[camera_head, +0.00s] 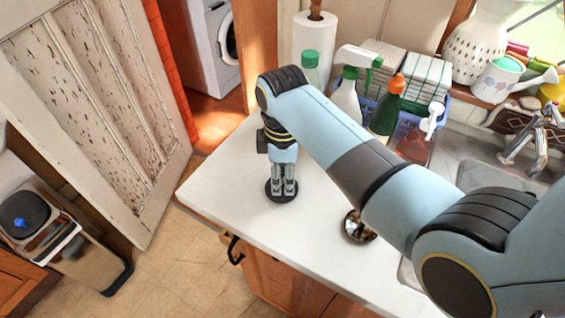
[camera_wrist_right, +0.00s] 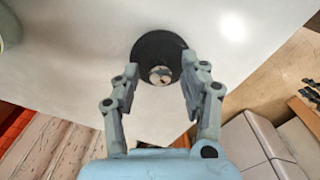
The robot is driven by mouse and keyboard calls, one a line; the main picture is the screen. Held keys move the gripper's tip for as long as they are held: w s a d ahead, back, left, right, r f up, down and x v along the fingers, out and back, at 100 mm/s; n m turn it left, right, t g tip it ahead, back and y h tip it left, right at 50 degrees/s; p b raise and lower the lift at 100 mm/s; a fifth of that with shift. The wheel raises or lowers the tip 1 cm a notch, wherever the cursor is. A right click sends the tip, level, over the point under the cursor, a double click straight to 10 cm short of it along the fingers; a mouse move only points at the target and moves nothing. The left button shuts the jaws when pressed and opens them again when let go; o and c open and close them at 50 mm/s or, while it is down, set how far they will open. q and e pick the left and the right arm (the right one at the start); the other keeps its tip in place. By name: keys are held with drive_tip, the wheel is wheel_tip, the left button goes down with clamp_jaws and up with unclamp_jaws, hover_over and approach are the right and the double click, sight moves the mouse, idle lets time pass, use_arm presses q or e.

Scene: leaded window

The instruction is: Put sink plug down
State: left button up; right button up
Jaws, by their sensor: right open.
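The sink plug (camera_head: 282,197) is a round black disc lying flat on the white countertop, near its left front edge. In the right wrist view the plug (camera_wrist_right: 150,45) shows a small metallic centre, with the fingertips of my right gripper (camera_wrist_right: 160,98) on either side of its near part. My right gripper (camera_head: 284,180) points down just above the plug, and its fingers are open. I cannot tell whether a fingertip touches the plug. My left gripper is in neither view.
A shiny round metal object (camera_head: 358,226) stands on the counter (camera_head: 225,185), partly behind my right arm. Spray bottles, a paper towel roll (camera_head: 314,45) and a blue basket stand at the back. The sink (camera_head: 490,172) is at the right. The counter's left front part is clear.

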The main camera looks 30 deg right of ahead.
sight(282, 179)
wheel_tip(282, 179, up, 12)
drive_tip(key=b, duration=0.1)
drive_tip(key=shift+f, duration=0.15)
idle(0.6)
